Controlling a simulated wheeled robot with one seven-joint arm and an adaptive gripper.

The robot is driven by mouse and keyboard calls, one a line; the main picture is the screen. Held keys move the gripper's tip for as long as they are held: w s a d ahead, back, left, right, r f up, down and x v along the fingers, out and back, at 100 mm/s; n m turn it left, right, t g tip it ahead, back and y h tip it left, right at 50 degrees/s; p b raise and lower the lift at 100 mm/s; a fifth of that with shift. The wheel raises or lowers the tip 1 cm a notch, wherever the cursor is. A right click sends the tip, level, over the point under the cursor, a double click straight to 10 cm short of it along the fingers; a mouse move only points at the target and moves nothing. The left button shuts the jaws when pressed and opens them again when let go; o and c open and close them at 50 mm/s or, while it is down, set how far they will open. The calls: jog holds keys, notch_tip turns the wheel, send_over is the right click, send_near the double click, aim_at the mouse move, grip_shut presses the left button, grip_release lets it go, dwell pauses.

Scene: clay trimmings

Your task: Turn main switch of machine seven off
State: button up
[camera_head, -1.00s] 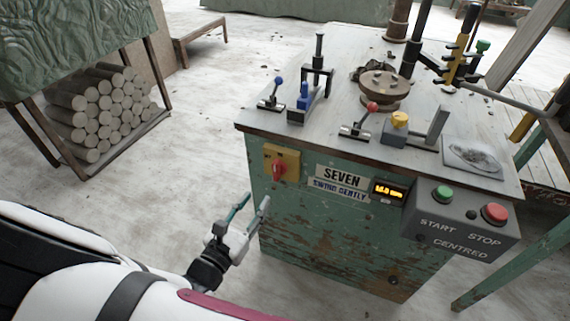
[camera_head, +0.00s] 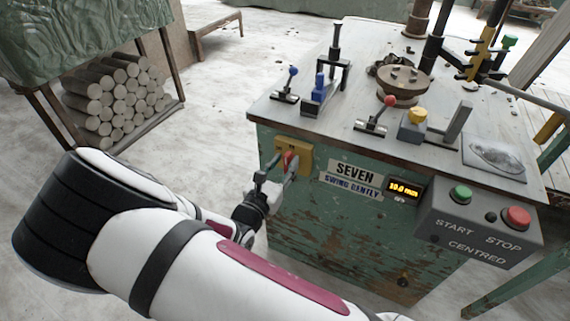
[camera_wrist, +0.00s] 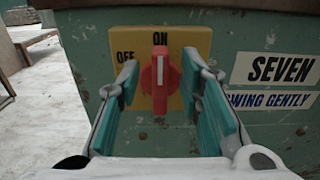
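Machine seven's green cabinet (camera_head: 330,225) carries a yellow switch plate (camera_head: 307,153) at its upper left front. On the plate is a red rotary knob (camera_head: 289,158). In the wrist view the knob (camera_wrist: 160,78) has a white line standing upright, pointing at ON; OFF is printed to its left on the plate (camera_wrist: 199,45). My gripper (camera_wrist: 164,88) is open, one teal-padded finger on each side of the knob, with gaps visible on both sides. In the head view my gripper (camera_head: 278,174) is at the plate and partly covers the knob.
A SEVEN label (camera_head: 355,172) and a lit display (camera_head: 404,188) sit right of the switch. A grey box (camera_head: 470,232) there has green START and red STOP buttons. Levers stand on the tabletop (camera_head: 340,130). A log rack (camera_head: 150,135) stands at the left; the floor between is clear.

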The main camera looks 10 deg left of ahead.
jog(key=shift+w+d, duration=0.15)
jog(key=shift+w, duration=0.25)
jog(key=shift+c, duration=0.3)
grip_shut()
jog(key=shift+n, duration=0.3)
jog(key=n+p, duration=0.1)
jog(key=n, duration=0.4)
jog(key=a+f+n+p, duration=0.1)
jog(key=n+p, duration=0.1)
jog(key=n, duration=0.4)
jog(key=a+f+n+p, duration=0.1)
jog(key=n+p, duration=0.1)
jog(key=n, duration=0.4)
jog(key=shift+w+f, duration=0.1)
jog(key=shift+w, duration=0.25)
jog(key=shift+n, duration=0.3)
